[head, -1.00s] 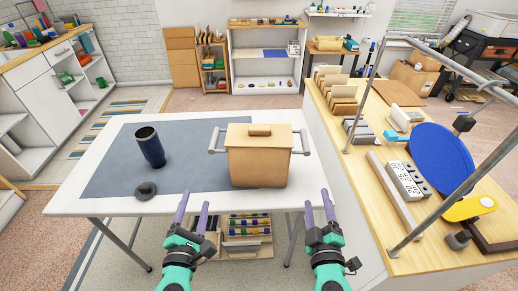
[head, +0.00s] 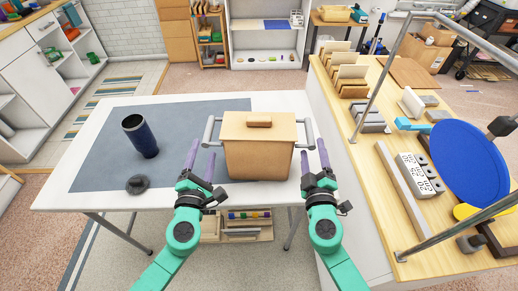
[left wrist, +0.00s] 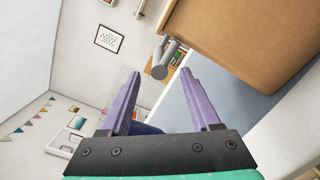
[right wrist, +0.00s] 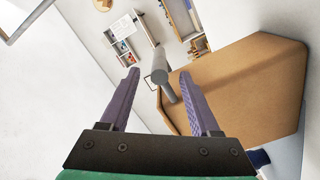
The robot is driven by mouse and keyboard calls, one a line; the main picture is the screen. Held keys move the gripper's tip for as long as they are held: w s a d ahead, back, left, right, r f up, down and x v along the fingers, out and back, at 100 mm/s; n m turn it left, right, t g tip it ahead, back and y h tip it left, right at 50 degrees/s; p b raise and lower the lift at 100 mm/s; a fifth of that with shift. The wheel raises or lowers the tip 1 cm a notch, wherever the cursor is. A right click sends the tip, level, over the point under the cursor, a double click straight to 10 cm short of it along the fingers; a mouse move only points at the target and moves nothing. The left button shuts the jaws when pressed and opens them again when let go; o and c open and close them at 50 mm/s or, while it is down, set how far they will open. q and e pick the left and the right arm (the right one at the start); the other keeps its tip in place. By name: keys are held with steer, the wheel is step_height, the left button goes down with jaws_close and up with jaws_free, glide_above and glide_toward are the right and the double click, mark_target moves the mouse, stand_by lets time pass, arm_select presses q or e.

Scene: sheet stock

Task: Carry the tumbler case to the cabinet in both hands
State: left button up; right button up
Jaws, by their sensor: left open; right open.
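The tumbler case (head: 259,160) is a tan box with a lid and a grey bar handle on each side. It stands upright on the white table (head: 185,198). My left gripper (head: 202,152) is open at the case's left side, and the left handle (left wrist: 164,62) shows just beyond its fingertips in the left wrist view. My right gripper (head: 315,150) is open at the right side, with the right handle (right wrist: 161,72) between or just beyond its fingertips. Neither gripper is closed on a handle. I cannot make out the cabinet for certain; a white shelf unit (head: 264,42) stands at the back.
A dark blue tumbler (head: 141,137) and a dark round lid (head: 138,184) are on the grey mat (head: 100,160), left of the case. A wooden counter (head: 375,140) with a metal frame, a blue disc (head: 458,165) and blocks is close on the right.

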mark_target(209, 132)
arm_select(q)
steer(key=w, duration=0.8)
steer(key=shift+w+d, duration=0.2)
arm_select(e)
steer(key=w, duration=0.8)
steer(key=shift+w+d, duration=0.2)
arm_select(q)
steer(key=shift+s, duration=0.1)
arm_select(e)
steer(key=shift+s, duration=0.1)
arm_select(q)
jaws_close()
arm_select(e)
jaws_close()
arm_select(q)
steer(key=shift+r, duration=0.1)
arm_select(e)
steer(key=shift+r, duration=0.1)
